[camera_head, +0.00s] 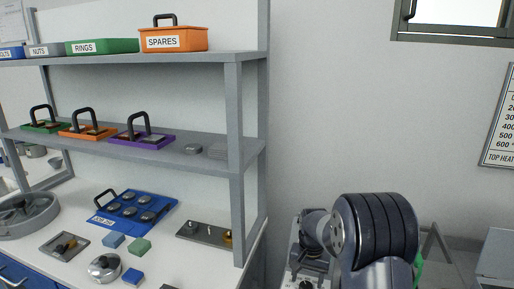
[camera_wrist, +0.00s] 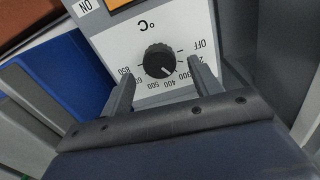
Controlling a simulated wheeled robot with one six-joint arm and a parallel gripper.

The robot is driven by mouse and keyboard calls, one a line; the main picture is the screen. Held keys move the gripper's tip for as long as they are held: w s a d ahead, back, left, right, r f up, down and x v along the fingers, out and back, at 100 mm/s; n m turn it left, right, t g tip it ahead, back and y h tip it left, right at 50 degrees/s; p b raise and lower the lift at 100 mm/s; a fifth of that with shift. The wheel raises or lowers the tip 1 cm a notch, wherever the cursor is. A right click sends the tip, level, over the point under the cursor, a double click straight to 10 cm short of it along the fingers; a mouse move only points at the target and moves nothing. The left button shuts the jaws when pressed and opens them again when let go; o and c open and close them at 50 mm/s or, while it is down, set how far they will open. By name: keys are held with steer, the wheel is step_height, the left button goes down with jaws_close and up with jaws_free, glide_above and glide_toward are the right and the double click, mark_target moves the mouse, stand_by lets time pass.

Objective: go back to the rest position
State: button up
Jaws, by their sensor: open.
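My gripper (camera_wrist: 160,72) shows in the wrist view with its two dark fingers spread apart. It is open and empty. A black dial knob (camera_wrist: 159,61) sits between and just beyond the fingertips, with a visible gap on each side. The knob is on a pale control panel (camera_wrist: 112,42) marked °C, with OFF and numbers up to 850. Its white mark points roughly toward 400. In the head view my arm is folded at the lower right, and the gripper itself is hidden there.
A grey shelf unit (camera_head: 235,115) holds an orange SPARES box (camera_head: 172,40) and several handled trays. The bench (camera_head: 70,265) below carries a blue tray (camera_head: 112,222), small blocks and a round metal pot (camera_head: 104,268). The wall space between the shelf and the window (camera_head: 455,20) is clear.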

step_height(320, 180, down, 2)
steer(key=shift+f, duration=0.1)
stand_by(0.5)
